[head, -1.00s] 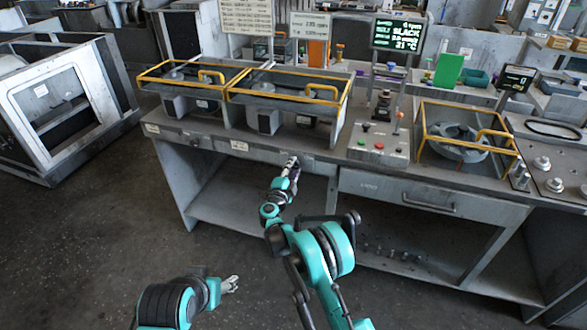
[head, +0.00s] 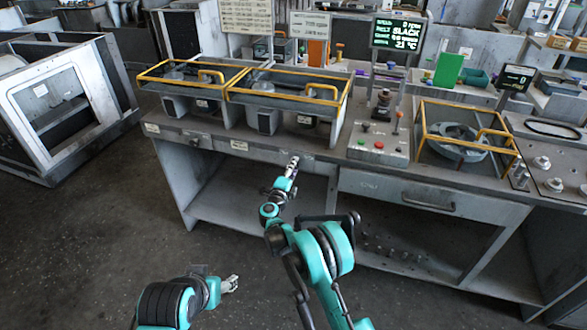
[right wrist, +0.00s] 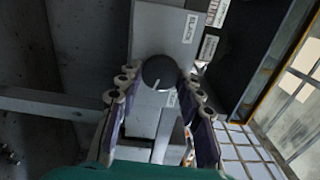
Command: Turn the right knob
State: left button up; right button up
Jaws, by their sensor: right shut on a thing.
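The knob (right wrist: 159,72) is dark and round with a pale pointer line that aims down and slightly left in the right wrist view. It sits on a grey box face with a label above it and another below. My right gripper (right wrist: 157,95) is shut on the knob, with one finger on each side. In the head view my right gripper (head: 293,163) is at the bench's front panel below the yellow-framed stations, and the knob is hidden there. My left gripper (head: 231,284) is away from the bench, low in the picture; its finger opening is too small to judge.
The bench has yellow guard frames (head: 285,98), a button box (head: 380,145) and a drawer (head: 432,205) to the right of my right gripper. The floor (head: 110,240) left of my arms is clear.

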jog(key=o, duration=1.2)
jog(key=shift+d, duration=0.1)
jog(key=shift+c, duration=0.2)
jog(key=v, duration=1.2)
